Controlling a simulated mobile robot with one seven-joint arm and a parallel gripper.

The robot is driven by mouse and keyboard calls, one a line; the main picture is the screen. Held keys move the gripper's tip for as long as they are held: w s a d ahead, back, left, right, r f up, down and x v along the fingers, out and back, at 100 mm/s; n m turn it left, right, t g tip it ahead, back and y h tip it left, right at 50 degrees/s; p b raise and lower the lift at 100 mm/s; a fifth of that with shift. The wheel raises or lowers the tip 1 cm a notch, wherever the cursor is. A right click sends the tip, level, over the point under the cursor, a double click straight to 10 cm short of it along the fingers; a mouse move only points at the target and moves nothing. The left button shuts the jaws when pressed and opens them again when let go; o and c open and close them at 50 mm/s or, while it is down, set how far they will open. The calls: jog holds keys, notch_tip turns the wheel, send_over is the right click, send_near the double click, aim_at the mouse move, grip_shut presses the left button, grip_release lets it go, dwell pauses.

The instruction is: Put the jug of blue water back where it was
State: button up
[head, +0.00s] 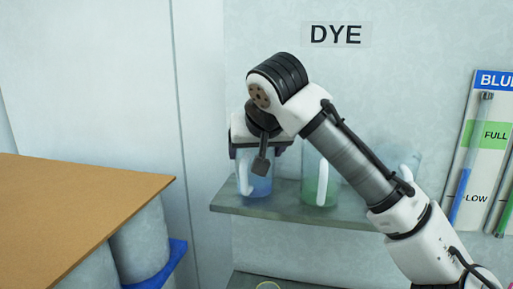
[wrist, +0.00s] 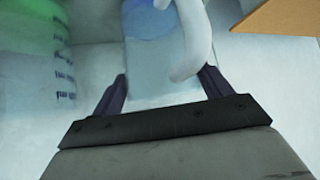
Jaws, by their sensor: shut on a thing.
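The jug of blue water (head: 260,184) is at the left end of the grey shelf (head: 290,213) under the DYE sign. It is clear with a white handle and looks upright. Its base is at the shelf top; I cannot tell whether it touches. My gripper (head: 262,148) is shut on the jug from above. In the wrist view, the fingers of my gripper (wrist: 165,86) lie on either side of the jug (wrist: 150,62), with its white handle between them and blue water beyond. My arm hides part of the jug in the head view.
A jug of green water (head: 318,186) stands close on the right, and also shows in the wrist view (wrist: 30,70). Another pale jug (head: 408,158) is partly behind my arm. A gauge board (head: 487,135) marked FULL and LOW hangs right. A brown-topped counter (head: 75,215) is at left.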

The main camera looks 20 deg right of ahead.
jog(key=o, duration=1.1)
jog(key=shift+f, duration=0.1)
jog(key=b+v, duration=0.2)
jog(key=v, duration=1)
jog(key=shift+b, duration=0.3)
